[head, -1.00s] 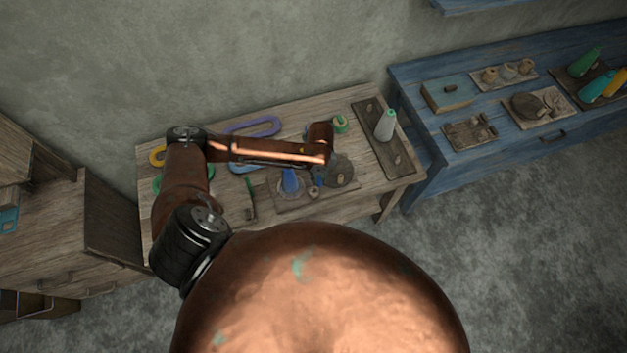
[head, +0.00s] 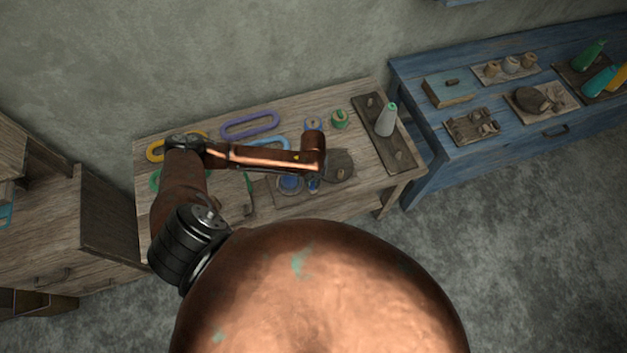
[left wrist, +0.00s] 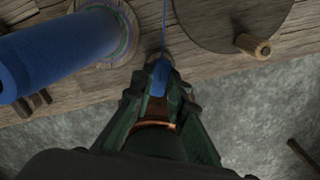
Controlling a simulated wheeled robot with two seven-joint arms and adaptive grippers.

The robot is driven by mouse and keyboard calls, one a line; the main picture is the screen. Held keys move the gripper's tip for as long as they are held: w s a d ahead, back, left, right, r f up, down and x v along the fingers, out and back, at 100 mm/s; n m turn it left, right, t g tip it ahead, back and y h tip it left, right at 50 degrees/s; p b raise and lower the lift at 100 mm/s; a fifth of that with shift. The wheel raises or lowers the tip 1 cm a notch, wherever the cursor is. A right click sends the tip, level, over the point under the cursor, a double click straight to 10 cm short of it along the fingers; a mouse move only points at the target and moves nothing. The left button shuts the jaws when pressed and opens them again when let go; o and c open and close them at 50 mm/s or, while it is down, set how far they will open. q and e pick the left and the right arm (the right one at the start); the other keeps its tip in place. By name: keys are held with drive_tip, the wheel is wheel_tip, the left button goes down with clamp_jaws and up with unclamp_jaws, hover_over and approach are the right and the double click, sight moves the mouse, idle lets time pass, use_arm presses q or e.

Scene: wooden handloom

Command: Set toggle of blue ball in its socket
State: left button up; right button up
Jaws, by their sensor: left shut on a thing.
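The blue ball, a cone-like wound blue body (left wrist: 62,50), lies at the upper left of the left wrist view on a round wooden base (left wrist: 118,30). In the head view it is the blue patch (head: 290,183) beside my wrist. My left gripper (left wrist: 160,78) is shut on a small blue toggle (left wrist: 160,76), with a blue strand (left wrist: 164,22) running up from it. The toggle is at a small tan round socket (left wrist: 158,58), partly hidden behind the fingertips; I cannot tell whether it is seated. My right gripper is not in view.
A round dark disc (left wrist: 228,16) with a wooden peg (left wrist: 252,45) stands just right of the gripper. Purple (head: 250,124) and yellow (head: 160,150) loops lie at the table's back. A grey-green cone (head: 387,120) stands on a board at the right.

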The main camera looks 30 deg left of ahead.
use_arm(q)
drive_tip(key=shift+f, duration=0.45)
drive_tip(key=o, duration=0.8)
wheel_tip(320, 180, up, 12)
idle(0.3)
